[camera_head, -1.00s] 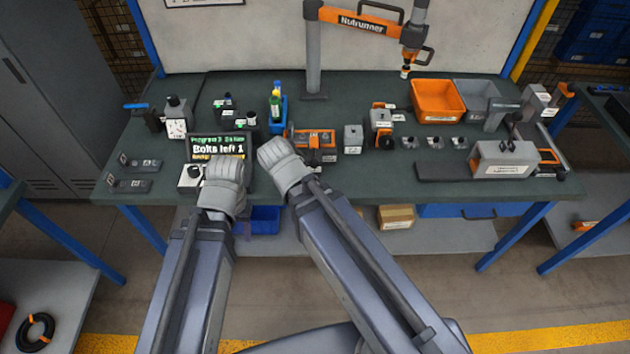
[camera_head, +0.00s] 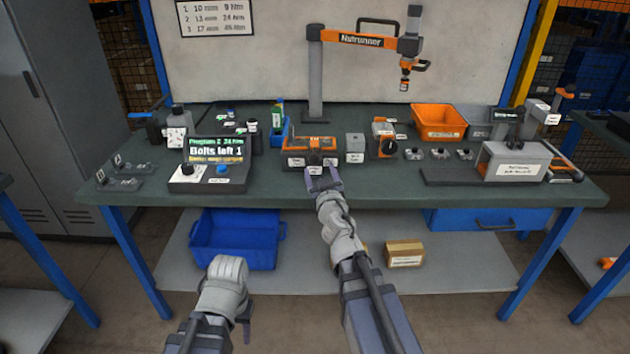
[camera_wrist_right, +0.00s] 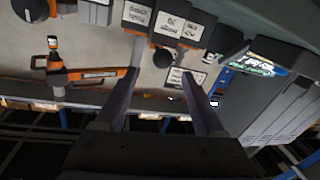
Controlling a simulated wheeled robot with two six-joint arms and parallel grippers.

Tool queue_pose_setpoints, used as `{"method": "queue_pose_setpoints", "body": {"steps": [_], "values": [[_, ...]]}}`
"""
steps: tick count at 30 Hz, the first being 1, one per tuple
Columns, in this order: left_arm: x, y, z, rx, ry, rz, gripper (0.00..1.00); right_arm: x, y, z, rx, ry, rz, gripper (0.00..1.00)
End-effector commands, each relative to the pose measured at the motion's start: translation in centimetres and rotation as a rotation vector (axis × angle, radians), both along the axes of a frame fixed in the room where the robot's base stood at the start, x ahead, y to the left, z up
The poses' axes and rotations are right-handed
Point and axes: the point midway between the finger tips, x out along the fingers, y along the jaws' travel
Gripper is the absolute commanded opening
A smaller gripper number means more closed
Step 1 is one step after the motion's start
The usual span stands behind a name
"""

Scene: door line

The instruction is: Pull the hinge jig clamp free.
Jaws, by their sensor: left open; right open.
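No label naming the hinge jig clamp is readable, so I cannot tell for sure which thing it is. A black-and-orange fixture block (camera_head: 309,146) with small white labels stands at the middle of the bench. My right gripper (camera_head: 322,174) is open at the bench's front edge, just in front of this block. In the right wrist view its two fingers (camera_wrist_right: 160,74) stand apart with nothing between them. A grey block with dark clamp-like parts (camera_head: 512,160) stands at the bench's right. My left gripper (camera_head: 244,322) hangs low in front of the bench, its fingers mostly hidden.
The bench (camera_head: 270,188) also holds a display box (camera_head: 212,172), a small grey block (camera_head: 355,147), an orange bin (camera_head: 438,120) and several small parts. A nutrunner (camera_head: 405,70) hangs above. A blue crate (camera_head: 235,245) and a cardboard box (camera_head: 404,253) sit on the lower shelf.

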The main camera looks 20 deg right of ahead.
Motion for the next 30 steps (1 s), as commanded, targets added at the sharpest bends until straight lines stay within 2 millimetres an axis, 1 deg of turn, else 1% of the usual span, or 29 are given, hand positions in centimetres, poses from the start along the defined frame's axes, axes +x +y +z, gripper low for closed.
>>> {"method": "queue_pose_setpoints", "body": {"steps": [1,11,23,30], "values": [[0.0,0.0,-0.6,0.0,0.0,0.0,0.5,0.1,0.0,-0.5,-0.001,-0.005,0.01,0.71],[0.0,0.0,-0.5,0.0,0.0,0.0,0.5,0.5,0.1,-0.3,-0.001,-0.01,0.022,0.71],[0.0,0.0,-0.5,0.0,0.0,0.0,0.5,3.0,-0.1,-0.3,-0.001,-0.01,0.024,0.71],[0.0,0.0,-0.5,0.0,0.0,0.0,0.5,5.0,-0.3,-0.3,-0.001,-0.01,0.024,0.71]]}}
